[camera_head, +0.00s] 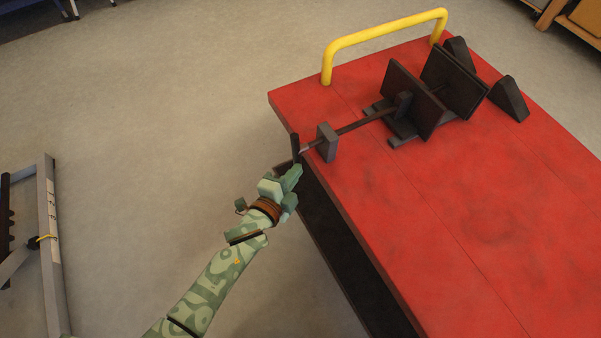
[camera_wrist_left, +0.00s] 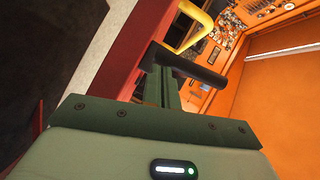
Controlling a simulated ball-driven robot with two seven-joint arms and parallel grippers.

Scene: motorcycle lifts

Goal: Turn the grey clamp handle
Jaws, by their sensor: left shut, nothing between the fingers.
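The clamp handle (camera_head: 295,147) is a short dark grey bar at the near end of a long screw rod, just past the left edge of the red lift table. In the left wrist view the handle (camera_wrist_left: 199,70) lies slanted across the tips of my fingers. My left gripper (camera_head: 297,171) is shut and empty, with its tips right at the handle; I cannot tell if they touch. The rod (camera_head: 355,126) runs through a grey block (camera_head: 327,142) to the dark clamp plates (camera_head: 411,97). My right gripper is not in view.
The red lift table (camera_head: 440,200) fills the right side, with a yellow rail (camera_head: 385,37) at its far end. Dark wedges (camera_head: 509,98) stand behind the clamp. A grey metal frame (camera_head: 52,245) stands at far left. The floor between is clear.

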